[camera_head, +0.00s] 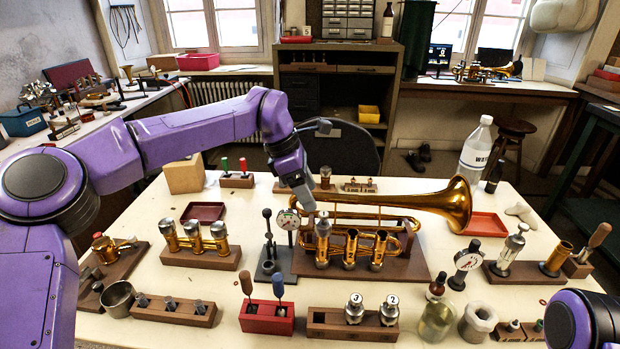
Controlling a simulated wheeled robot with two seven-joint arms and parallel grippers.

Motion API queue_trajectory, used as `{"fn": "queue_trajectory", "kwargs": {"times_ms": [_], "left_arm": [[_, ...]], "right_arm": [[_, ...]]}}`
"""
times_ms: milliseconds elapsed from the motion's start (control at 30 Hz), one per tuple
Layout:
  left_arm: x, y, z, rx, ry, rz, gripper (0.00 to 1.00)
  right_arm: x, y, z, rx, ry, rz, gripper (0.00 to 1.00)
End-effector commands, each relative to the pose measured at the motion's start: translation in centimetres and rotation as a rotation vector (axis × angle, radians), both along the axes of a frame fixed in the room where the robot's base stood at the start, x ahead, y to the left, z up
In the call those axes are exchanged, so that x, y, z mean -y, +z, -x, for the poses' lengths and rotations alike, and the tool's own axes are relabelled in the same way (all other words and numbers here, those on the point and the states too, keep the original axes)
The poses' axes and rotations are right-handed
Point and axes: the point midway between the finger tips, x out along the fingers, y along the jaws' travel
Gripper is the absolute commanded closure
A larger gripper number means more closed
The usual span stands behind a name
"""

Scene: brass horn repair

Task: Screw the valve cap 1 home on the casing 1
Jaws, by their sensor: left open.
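A brass trumpet (400,206) rests on a wooden stand in the middle of the table, bell to the right. Its leftmost casing, casing 1 (322,255), stands upright with a silvery cap, seemingly valve cap 1 (323,226), on its top. I cannot tell how far down the cap sits. The other two casings (350,250) have open tops. My left gripper (309,207) is open, just above and slightly left of the cap, pointing down. No gap or contact with the cap can be made out. My right gripper is outside the picture; only my right arm shows at the lower right.
A dial gauge (288,220) stands close left of the casing. A red block (266,320) holds two screwdrivers.

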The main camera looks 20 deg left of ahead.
Motion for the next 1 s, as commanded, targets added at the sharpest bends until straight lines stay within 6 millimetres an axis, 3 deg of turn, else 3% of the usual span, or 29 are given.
{"fn": "queue_trajectory", "kwargs": {"times_ms": [400, 567, 800, 833, 1000], "left_arm": [[2.9, -7.8, -1.0, -0.007, 0.002, -0.001, 0.31], [3.4, -9.0, -1.2, -0.005, 0.000, -0.001, 0.31], [3.5, -9.1, -1.2, -0.004, -0.001, -0.001, 0.31], [3.5, -9.1, -1.2, -0.004, -0.001, -0.001, 0.38], [3.5, -9.1, -1.2, -0.004, -0.001, 0.000, 0.89]], "right_arm": [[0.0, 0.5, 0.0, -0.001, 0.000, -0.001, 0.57], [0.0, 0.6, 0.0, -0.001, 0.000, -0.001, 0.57], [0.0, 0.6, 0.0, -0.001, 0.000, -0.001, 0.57], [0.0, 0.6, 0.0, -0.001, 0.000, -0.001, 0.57], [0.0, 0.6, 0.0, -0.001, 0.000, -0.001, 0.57]]}}
